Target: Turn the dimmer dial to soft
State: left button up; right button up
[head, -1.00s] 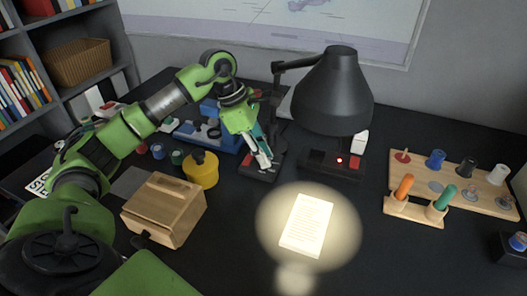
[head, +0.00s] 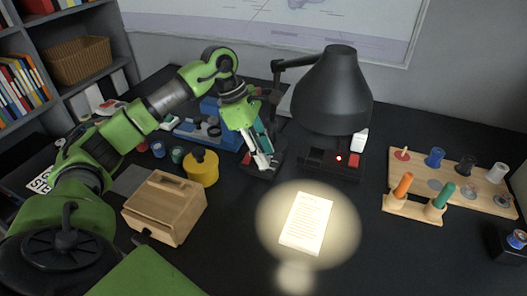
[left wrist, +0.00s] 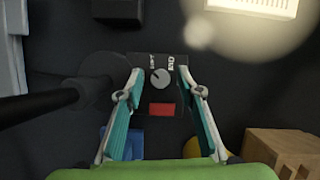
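The dimmer dial (left wrist: 160,77) is a small round grey knob on a dark control panel (left wrist: 146,104). It shows in the left wrist view with white lettering around its far side, too small to read surely, and a red block on the near side. My left gripper (left wrist: 158,84) is open, with one finger on each side of the dial; I cannot tell whether they touch it. In the head view my left gripper (head: 263,163) reaches down over the panel and hides the dial. The black desk lamp (head: 332,95) is lit. My right gripper is not in view.
A lit sheet (head: 306,222) lies in front of the lamp. A wooden box (head: 165,208) and a yellow container (head: 201,170) stand left of my gripper. A black lamp base with a red light is close on its right. A peg board (head: 470,185) lies at the right.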

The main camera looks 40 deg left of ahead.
pick_arm(q)
jog(key=shift+r, duration=0.1)
jog(key=v, duration=1.1)
jog(key=shift+a+r, duration=0.2)
jog(key=shift+r, duration=0.15)
jog(key=shift+s, duration=0.1)
